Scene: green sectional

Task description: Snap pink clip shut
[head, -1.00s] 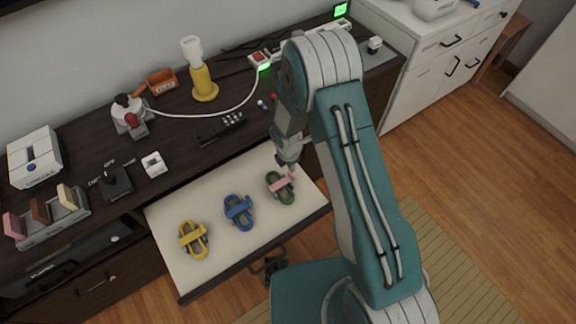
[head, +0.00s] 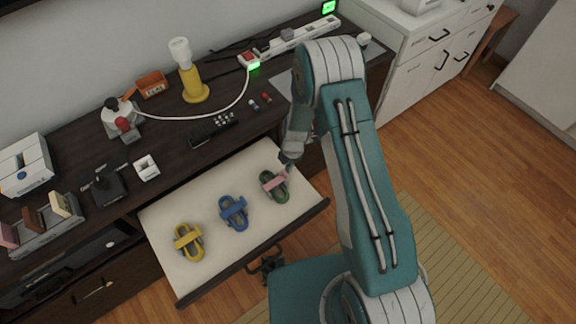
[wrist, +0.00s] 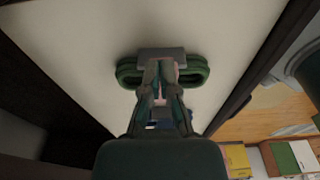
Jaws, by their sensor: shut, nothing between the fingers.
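The pink clip, a pink lever (head: 274,182) across a green looped base (head: 280,195), lies at the right end of the open drawer (head: 165,212). My gripper (head: 288,168) is shut and empty, just above the lever's far right end. In the wrist view, my gripper (wrist: 160,66) points at the green base (wrist: 127,72) and a grey crosspiece (wrist: 161,53). The fingers hide most of the lever there. I cannot tell whether the fingertips touch it or whether the clip is fully closed.
A blue clip (head: 233,212) and a yellow clip (head: 188,242) lie left of it in the drawer. The drawer's front edge borders the open floor.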

